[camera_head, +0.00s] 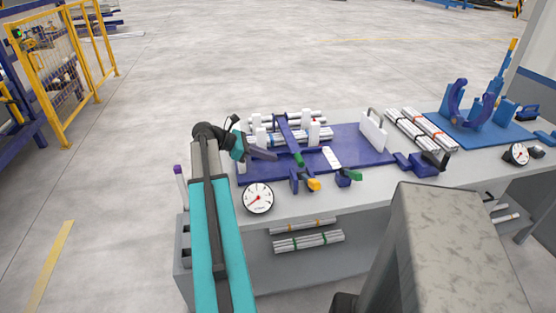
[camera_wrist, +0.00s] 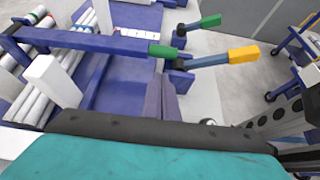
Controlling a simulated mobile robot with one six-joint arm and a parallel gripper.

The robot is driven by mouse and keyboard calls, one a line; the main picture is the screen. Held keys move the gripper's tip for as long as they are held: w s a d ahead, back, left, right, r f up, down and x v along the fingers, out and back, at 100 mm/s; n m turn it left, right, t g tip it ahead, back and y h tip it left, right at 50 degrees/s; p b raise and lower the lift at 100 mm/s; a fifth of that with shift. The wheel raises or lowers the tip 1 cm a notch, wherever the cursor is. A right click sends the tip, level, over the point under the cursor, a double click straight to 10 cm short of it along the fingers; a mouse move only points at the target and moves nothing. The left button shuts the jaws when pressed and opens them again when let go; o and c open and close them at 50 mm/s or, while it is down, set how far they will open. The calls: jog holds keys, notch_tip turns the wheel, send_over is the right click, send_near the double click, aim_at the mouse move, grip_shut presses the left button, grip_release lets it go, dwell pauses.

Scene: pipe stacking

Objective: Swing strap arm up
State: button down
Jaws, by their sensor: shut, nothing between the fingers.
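The strap arm (camera_head: 289,135) is a long dark blue bar with a green tip, lying lowered across the bundle of grey pipes (camera_head: 262,139). In the wrist view the strap arm (camera_wrist: 85,40) runs from the left to its green end near the middle. My gripper (camera_head: 274,156) is shut and empty, just left of the green tip in the head view. In the wrist view its dark purple fingertips (camera_wrist: 161,78) sit just below the green tip. I cannot tell whether they touch the arm. White upright posts (camera_wrist: 55,80) flank the pipes.
A yellow-tipped lever (camera_head: 313,184) and a green-tipped lever (camera_head: 354,176) stand at the blue plate's front edge. A round gauge (camera_head: 258,198) is at the table front. A white handled plate (camera_head: 373,131) and more pipes (camera_head: 422,128) are to the right.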

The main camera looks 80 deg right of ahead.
jog(key=p+x, duration=0.1)
jog(key=x, duration=0.8)
jog(key=shift+s+d+p, duration=0.1)
jog(key=shift+s+p, duration=0.25)
